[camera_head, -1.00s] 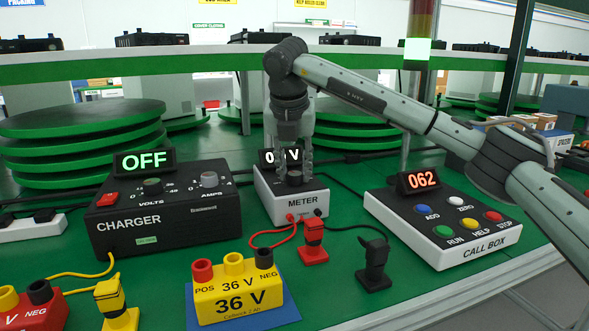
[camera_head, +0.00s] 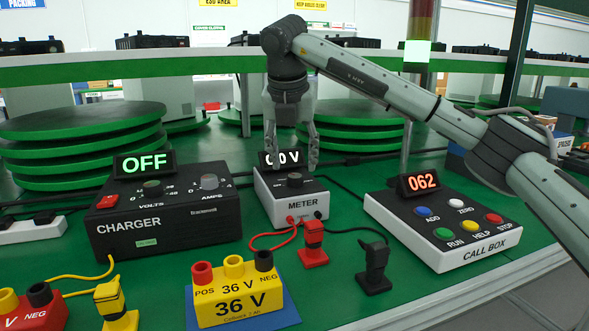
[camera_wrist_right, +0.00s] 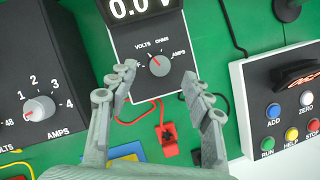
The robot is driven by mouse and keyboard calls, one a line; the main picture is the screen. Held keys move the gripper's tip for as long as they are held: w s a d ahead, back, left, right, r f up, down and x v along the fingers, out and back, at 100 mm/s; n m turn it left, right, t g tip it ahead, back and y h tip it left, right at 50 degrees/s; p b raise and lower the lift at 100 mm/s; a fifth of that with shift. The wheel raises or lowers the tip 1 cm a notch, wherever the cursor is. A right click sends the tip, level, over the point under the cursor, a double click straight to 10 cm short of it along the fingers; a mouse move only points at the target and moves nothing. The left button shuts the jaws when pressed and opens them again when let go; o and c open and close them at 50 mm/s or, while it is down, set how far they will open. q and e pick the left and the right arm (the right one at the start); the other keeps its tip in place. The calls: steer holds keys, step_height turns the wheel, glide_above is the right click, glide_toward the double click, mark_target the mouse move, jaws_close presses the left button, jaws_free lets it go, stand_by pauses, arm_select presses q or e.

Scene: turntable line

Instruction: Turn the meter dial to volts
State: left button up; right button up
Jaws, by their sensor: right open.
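The meter (camera_head: 268,196) is a white box with a black top on the green table. Its display reads 0.0 V in the wrist view (camera_wrist_right: 145,8). The dial also shows in the head view (camera_head: 295,180). My right gripper (camera_head: 293,160) is above and behind the dial, open and empty. In the wrist view its fingers (camera_wrist_right: 160,82) are spread on either side, clear of the dial. My left gripper is not in view.
The charger (camera_head: 165,215) showing OFF stands left of the meter, the call box (camera_head: 440,225) right. Red (camera_head: 313,245) and black (camera_head: 374,265) plugs and a yellow 36 V battery (camera_head: 235,290) are in front. Stacked green discs (camera_head: 85,140) stand behind.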

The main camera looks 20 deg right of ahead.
steer(key=v, duration=0.8)
steer(key=shift+r, duration=0.2)
steer(key=shift+s, duration=0.15)
